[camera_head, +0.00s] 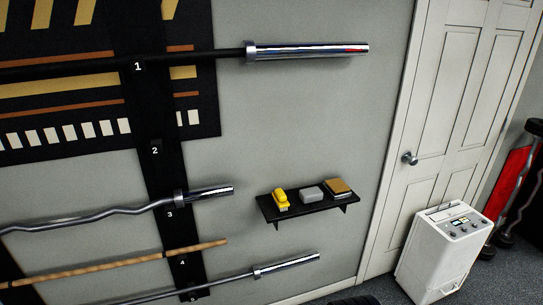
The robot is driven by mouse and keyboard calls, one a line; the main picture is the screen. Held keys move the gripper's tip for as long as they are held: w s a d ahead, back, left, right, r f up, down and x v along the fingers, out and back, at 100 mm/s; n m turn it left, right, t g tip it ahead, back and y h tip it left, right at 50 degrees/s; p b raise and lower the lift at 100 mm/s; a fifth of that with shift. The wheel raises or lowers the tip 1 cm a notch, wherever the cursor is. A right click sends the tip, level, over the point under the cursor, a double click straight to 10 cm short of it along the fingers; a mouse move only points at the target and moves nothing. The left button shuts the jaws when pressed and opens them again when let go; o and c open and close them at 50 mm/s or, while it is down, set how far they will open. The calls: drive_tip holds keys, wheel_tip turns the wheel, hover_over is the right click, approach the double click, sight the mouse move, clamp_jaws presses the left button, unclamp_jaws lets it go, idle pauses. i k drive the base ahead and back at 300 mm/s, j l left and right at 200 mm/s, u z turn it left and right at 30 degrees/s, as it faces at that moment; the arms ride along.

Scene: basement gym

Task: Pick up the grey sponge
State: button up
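The grey sponge (311,194) appears to be the small light grey block in the middle of a black wall shelf (294,212), right of centre in the head view. A yellow object (280,198) lies to its left on the shelf. A tan-topped, box-like item (339,187) lies to its right. The grey block looks apart from the yellow object and close to the tan-topped item; I cannot tell if these two touch. My gripper is not in view.
Barbells (308,51) and a wooden bar (120,262) on a black wall rack (160,175) stick out left of the shelf. A white appliance (440,245) stands on the floor at right, before a closed white door (450,120). Wall space above the shelf is clear.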

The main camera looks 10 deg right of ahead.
sight(311, 195)
drive_tip(key=i+l+z, duration=0.25)
drive_tip(key=i, duration=0.3)
drive_tip(key=i+l+z, duration=0.25)
drive_tip(key=i, duration=0.35)
drive_tip(key=i+l+z, duration=0.25)
drive_tip(key=i, duration=0.3)
drive_tip(key=j, duration=0.1)
